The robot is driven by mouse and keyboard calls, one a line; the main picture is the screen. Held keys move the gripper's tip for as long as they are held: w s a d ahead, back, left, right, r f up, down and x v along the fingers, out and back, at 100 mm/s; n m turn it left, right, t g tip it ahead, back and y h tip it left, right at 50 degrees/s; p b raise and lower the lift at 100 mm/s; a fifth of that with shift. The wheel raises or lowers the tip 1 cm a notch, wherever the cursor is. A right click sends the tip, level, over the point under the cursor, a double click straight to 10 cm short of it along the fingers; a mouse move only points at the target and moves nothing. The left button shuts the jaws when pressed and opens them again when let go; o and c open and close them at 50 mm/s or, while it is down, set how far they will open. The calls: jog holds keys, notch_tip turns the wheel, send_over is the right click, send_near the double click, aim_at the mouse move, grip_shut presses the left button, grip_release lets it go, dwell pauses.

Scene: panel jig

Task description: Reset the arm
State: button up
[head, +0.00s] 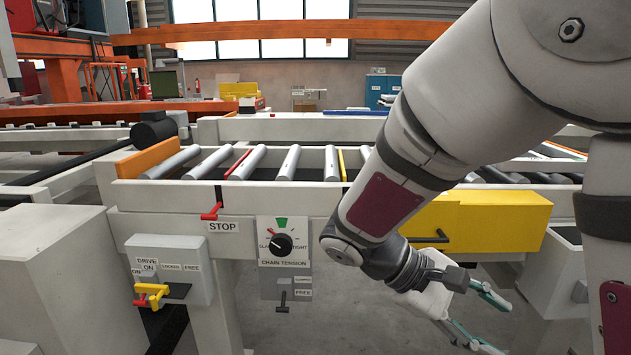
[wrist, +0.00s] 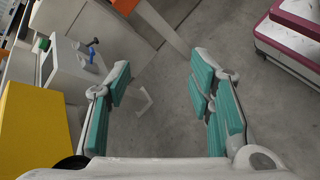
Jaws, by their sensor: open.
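My gripper (head: 487,318) hangs at the lower right in the head view, in front of the conveyor frame, pointing right and down. Its teal-padded fingers are spread apart with nothing between them. The wrist view also shows the open gripper (wrist: 165,95), with bare grey floor beyond the fingers. My arm reaches in from the right and bends at the middle of the picture, hiding part of the conveyor and the yellow box behind it.
The roller conveyor (head: 330,198) carries a STOP lever (head: 211,212), a chain tension dial (head: 283,244) and a drive box (head: 170,268) with red and yellow levers. A yellow box (head: 490,222) sits behind my forearm. Stacked maroon-and-white items (wrist: 290,40) stand at the wrist view's upper right.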

jog(key=s+a+r+m+t+y, duration=0.1)
jog(key=s+a+m+y, duration=0.1)
jog(key=s+y, duration=0.35)
jog(key=s+a+r+m+t+y, duration=0.1)
jog(key=s+m+y, duration=0.15)
jog(key=s, duration=0.65)
jog(key=s+a+r+m+t+y, duration=0.1)
jog(key=s+a+m+y, duration=0.15)
jog(key=s, duration=0.45)
notch_tip(320, 180, up, 40)
jog(key=t+p, duration=0.4)
jog(key=p, duration=3.4)
jog(key=shift+w+d+y, duration=0.2)
jog(key=shift+y, duration=0.25)
jog(key=shift+r, duration=0.1)
